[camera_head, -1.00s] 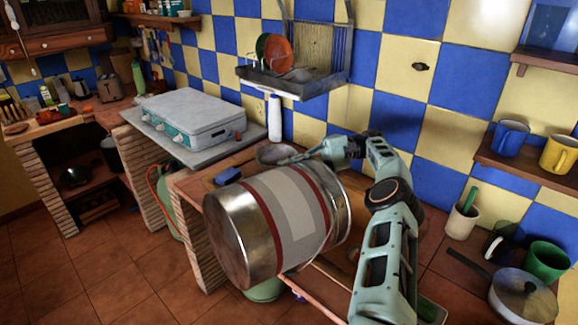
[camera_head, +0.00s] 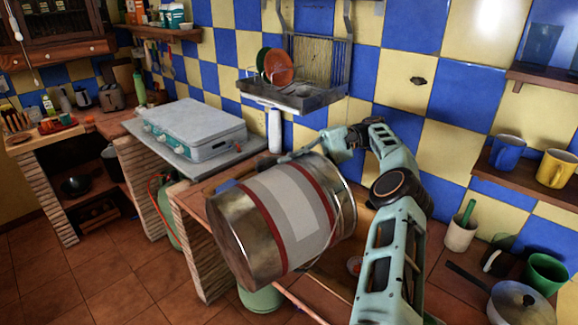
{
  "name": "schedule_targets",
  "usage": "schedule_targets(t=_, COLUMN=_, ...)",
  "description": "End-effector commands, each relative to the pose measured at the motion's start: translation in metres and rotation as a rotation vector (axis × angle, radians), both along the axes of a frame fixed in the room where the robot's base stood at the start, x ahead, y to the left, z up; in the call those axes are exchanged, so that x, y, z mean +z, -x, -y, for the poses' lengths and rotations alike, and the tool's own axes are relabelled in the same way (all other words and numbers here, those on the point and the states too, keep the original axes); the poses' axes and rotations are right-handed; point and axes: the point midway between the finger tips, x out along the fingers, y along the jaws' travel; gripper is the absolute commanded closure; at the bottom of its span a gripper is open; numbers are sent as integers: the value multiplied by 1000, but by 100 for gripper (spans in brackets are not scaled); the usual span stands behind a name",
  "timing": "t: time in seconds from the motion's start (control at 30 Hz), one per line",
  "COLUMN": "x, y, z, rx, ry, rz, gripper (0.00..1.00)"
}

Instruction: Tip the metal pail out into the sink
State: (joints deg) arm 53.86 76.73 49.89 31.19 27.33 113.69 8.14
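The metal pail (camera_head: 290,215), silver with a pale grey band edged in dark red, lies tilted on its side, apparently held above the wooden counter. Its left end hangs lower than its right end, and a thin wire handle curves near the right end. The pail's inside is not visible. My gripper (camera_head: 303,153) is at the pail's upper right edge and seems shut on it; its fingertips are partly hidden. My arm bends down to the right of the pail. I cannot make out the sink; the pail and arm cover much of the counter.
A wooden counter (camera_head: 205,192) on brick supports lies beneath the pail. A pale blue-grey stove (camera_head: 192,128) stands to the left. A dish rack (camera_head: 300,95) hangs on the tiled wall above.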

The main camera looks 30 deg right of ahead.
Motion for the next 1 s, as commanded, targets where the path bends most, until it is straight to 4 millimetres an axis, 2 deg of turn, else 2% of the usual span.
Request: schedule_targets(t=1.0, x=50, y=0, z=-2, rx=0, ry=809, rz=135, gripper=100)
